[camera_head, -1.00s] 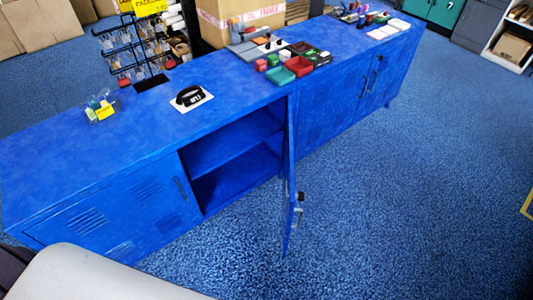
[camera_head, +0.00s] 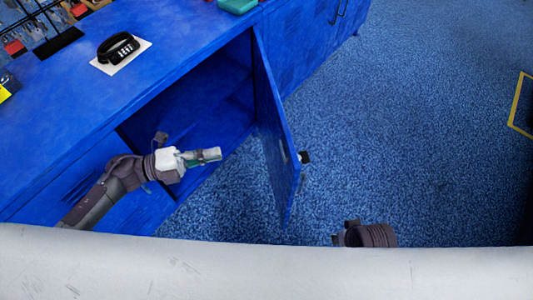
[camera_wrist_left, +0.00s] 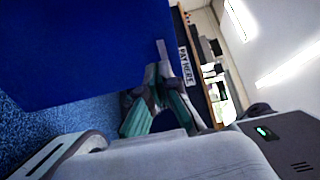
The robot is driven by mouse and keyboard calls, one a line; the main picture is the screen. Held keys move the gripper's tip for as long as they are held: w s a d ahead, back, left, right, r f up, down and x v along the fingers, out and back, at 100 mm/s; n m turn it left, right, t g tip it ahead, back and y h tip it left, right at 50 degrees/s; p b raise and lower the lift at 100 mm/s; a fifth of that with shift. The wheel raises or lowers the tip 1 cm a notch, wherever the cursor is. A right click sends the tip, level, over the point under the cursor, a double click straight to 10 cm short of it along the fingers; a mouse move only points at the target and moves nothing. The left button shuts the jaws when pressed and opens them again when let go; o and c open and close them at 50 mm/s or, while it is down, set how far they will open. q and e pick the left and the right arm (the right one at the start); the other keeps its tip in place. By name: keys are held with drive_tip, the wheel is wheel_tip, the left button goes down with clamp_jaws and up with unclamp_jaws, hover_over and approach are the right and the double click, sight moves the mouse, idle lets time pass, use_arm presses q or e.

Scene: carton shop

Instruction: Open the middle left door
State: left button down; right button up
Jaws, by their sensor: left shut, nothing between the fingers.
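The blue cabinet's open door (camera_head: 275,140) stands swung out from the right side of an open compartment (camera_head: 205,105). A dark latch (camera_head: 304,157) shows on the door's outer side, near its free edge. My left gripper (camera_head: 210,155) is shut and empty, in front of the compartment opening and left of the door, apart from it. In the left wrist view its fingers (camera_wrist_left: 160,100) show below a large blue panel (camera_wrist_left: 80,45); I cannot tell which panel. A dark part of my right arm (camera_head: 368,236) shows right of the door; its fingers cannot be made out.
A black card terminal (camera_head: 117,47) sits on a white sheet on the cabinet top. A teal tray (camera_head: 237,5) lies at the top edge. Carpet (camera_head: 410,130) right of the door is clear, with a yellow floor marking (camera_head: 517,103) at the far right.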

use_arm(q)
drive_tip(key=s+x, duration=0.1)
drive_tip(key=x, duration=1.3)
drive_tip(key=shift+d+m+g, duration=0.15)
drive_tip(key=shift+m+g, duration=0.15)
drive_tip(key=shift+m, duration=0.1)
use_arm(e)
drive_tip(key=shift+w+r, duration=0.1)
drive_tip(key=shift+r, duration=0.15)
use_arm(q)
drive_tip(key=shift+d+r, duration=0.15)
use_arm(e)
drive_tip(key=shift+r, duration=0.1)
